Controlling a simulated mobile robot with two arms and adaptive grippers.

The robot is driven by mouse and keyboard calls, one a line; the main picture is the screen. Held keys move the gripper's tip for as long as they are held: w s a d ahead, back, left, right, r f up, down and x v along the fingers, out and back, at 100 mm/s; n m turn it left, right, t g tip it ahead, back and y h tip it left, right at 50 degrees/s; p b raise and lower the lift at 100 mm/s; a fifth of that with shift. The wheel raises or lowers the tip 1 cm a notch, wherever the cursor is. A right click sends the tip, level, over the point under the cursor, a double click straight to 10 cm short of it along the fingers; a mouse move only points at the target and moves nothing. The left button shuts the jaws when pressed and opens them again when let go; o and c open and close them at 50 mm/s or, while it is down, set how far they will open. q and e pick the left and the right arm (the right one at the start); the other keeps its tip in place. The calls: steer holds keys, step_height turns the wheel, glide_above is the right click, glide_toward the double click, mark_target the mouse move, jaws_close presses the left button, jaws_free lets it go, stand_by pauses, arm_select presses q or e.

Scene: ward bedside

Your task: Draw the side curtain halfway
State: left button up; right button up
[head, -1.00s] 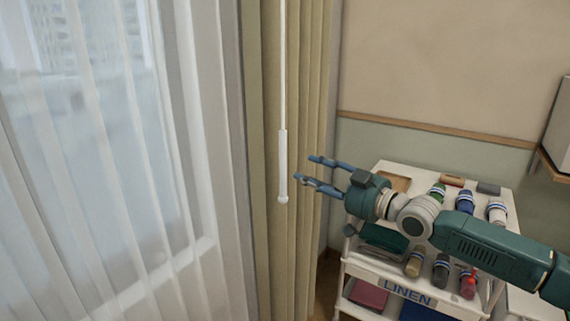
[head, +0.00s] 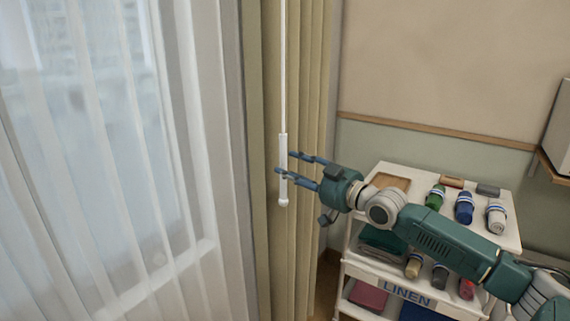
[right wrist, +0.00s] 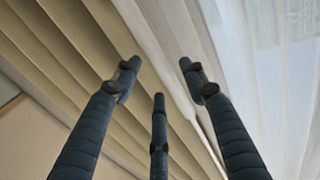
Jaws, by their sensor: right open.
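The beige side curtain (head: 308,90) hangs in gathered folds beside the window, and its folds also fill the left of the right wrist view (right wrist: 60,50). A thin pale rod hangs in front of it and ends in a thicker white wand handle (head: 283,146) with a rounded tip. My right gripper (head: 283,162) is open at the handle's lower part. One finger crosses in front of the handle; another has its tip just right of it. I cannot tell whether they touch it. The three open fingers (right wrist: 159,85) show in the right wrist view. My left gripper is out of view.
A sheer white curtain (head: 120,180) covers the window at left. A white linen cart (head: 400,178) with rolled items and folded cloths stands under my right arm. A wooden rail (head: 435,130) runs along the wall behind it.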

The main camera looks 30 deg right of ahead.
mark_target(285, 165)
steer(key=shift+w+a+p, duration=0.15)
steer(key=shift+w+a, duration=0.05)
steer(key=shift+w, duration=0.6)
steer(key=shift+w+a+p, duration=0.15)
steer(key=shift+w+a, duration=0.05)
steer(key=shift+w, duration=0.55)
jaws_close()
